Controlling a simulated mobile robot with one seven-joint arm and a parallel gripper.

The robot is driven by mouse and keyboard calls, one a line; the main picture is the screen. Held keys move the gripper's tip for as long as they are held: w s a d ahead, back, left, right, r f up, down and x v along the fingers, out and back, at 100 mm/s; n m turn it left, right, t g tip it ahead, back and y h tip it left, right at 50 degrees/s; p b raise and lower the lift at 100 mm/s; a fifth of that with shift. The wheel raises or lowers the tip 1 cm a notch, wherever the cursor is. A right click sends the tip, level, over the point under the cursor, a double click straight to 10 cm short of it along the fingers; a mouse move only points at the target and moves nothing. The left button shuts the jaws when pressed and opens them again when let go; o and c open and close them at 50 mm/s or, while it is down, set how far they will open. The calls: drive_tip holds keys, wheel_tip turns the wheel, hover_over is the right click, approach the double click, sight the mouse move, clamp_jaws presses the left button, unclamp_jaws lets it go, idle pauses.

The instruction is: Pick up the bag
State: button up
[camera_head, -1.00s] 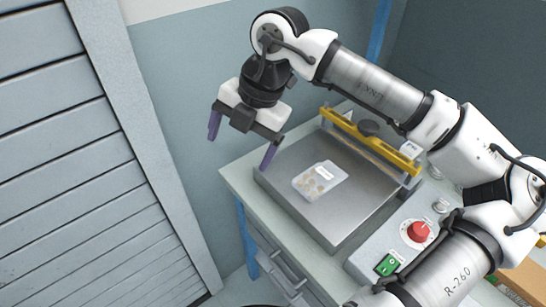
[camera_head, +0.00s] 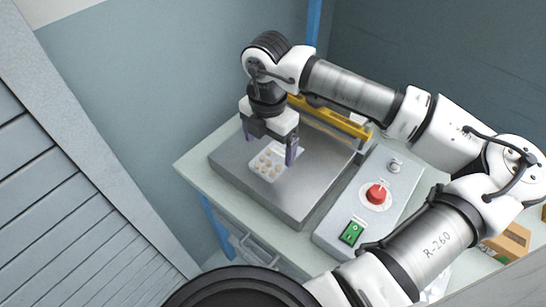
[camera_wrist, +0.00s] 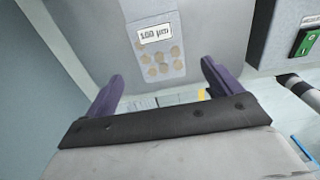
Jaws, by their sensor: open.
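The bag (camera_head: 269,164) is a clear flat pouch with several round tan pieces inside. It lies flat on the grey metal plate (camera_head: 315,187) of the bench machine. The wrist view shows the bag (camera_wrist: 160,62) ahead of the fingers, with a white label reading "100 µm". My gripper (camera_head: 272,148) is over the plate, above the bag in the head view, with its purple fingers apart. In the wrist view my gripper (camera_wrist: 165,85) is open and empty, with a finger on either side below the bag. The head view does not show clearly how high the fingertips are.
A yellow bar (camera_head: 328,117) spans the back of the plate, behind my gripper. A control box with a red knob (camera_head: 377,193) and a green switch (camera_head: 351,232) stands to the right. A cardboard box (camera_head: 508,243) is at the far right. The plate's front part is clear.

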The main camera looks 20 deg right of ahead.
sight(271, 160)
drive_tip(key=f, duration=0.1)
drive_tip(key=f+p, duration=0.1)
drive_tip(key=f, duration=0.2)
drive_tip(key=shift+w+d+f+p, duration=0.1)
drive_tip(key=shift+d+f+p, duration=0.15)
drive_tip(key=shift+f+p, duration=0.15)
drive_tip(key=c, duration=1.2)
drive_tip(key=shift+r, duration=0.1)
